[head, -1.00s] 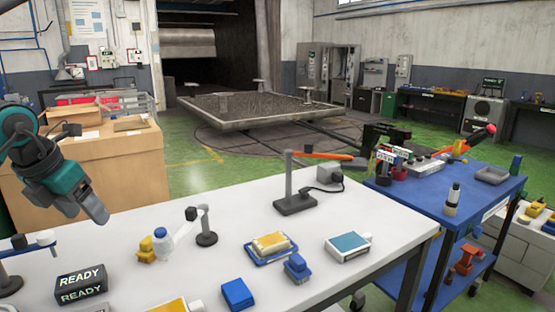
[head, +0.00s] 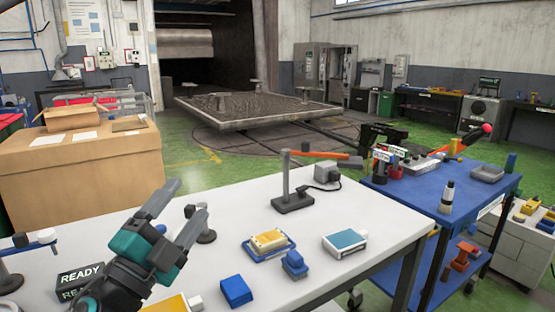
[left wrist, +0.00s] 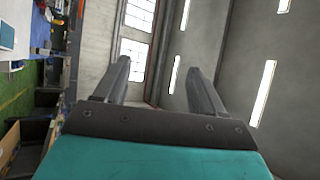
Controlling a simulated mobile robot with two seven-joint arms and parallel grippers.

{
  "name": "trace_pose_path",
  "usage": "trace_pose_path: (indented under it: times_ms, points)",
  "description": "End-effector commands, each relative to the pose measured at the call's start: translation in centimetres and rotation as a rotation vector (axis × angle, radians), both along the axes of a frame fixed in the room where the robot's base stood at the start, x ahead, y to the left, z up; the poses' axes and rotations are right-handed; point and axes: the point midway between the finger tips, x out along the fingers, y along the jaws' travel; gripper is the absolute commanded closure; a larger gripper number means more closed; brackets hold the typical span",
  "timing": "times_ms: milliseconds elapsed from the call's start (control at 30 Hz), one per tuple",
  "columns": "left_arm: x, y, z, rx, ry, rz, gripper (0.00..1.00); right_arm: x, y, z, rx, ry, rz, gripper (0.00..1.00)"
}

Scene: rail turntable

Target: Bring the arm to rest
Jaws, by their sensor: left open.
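My left gripper (head: 180,212) is above the left part of the white table (head: 350,205) in the head view. Its two grey fingers point up and away, spread apart with nothing between them. In the left wrist view the fingers (left wrist: 158,82) are also apart and empty, with the ceiling and windows behind them. My right gripper is not in view.
On the table are a blue block (head: 236,291), a yellow block on a blue tray (head: 268,243), a blue-topped box (head: 344,243) and a lever stand (head: 292,190). A blue cart (head: 420,200) stands at right. A cardboard box (head: 80,170) stands behind at left.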

Motion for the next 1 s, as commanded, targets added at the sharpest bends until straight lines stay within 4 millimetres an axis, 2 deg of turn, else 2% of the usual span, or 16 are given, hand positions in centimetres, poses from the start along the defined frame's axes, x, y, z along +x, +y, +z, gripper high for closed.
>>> trace_pose_path:
  times_ms: [33, 167, 267, 300, 400, 500, 700, 933, 967, 1000]
  points:
    - [-0.2, 1.4, -1.8, -0.110, 0.099, 0.065, 0.30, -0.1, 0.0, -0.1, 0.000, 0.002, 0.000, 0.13]
    - [-1.5, 5.0, -7.3, -0.352, 0.373, 0.240, 0.30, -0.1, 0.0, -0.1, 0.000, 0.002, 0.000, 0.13]
    - [-3.8, 7.0, -12.7, -0.507, 0.614, 0.371, 0.30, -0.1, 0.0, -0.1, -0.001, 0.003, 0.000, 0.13]
    - [-5.1, 7.5, -14.9, -0.563, 0.716, 0.421, 0.30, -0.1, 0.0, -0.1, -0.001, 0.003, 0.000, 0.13]
    - [-9.0, 8.0, -19.8, -0.667, 0.957, 0.530, 0.30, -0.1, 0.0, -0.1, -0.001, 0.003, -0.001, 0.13]
    - [-12.7, 8.0, -23.3, -0.731, 1.153, 0.607, 0.30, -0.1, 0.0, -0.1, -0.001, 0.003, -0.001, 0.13]
    - [-19.2, 7.0, -27.3, -0.798, 1.454, 0.706, 0.30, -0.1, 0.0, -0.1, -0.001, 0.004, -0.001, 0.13]
    - [-26.1, 5.5, -29.4, -0.828, 1.743, 0.779, 0.30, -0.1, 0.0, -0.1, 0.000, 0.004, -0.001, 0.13]
    - [-26.8, 5.3, -29.6, -0.828, 1.771, 0.784, 0.30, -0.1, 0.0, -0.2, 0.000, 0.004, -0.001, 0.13]
    - [-25.9, 5.3, -30.3, -0.833, 1.742, 0.765, 0.30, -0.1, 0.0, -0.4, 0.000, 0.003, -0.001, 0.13]
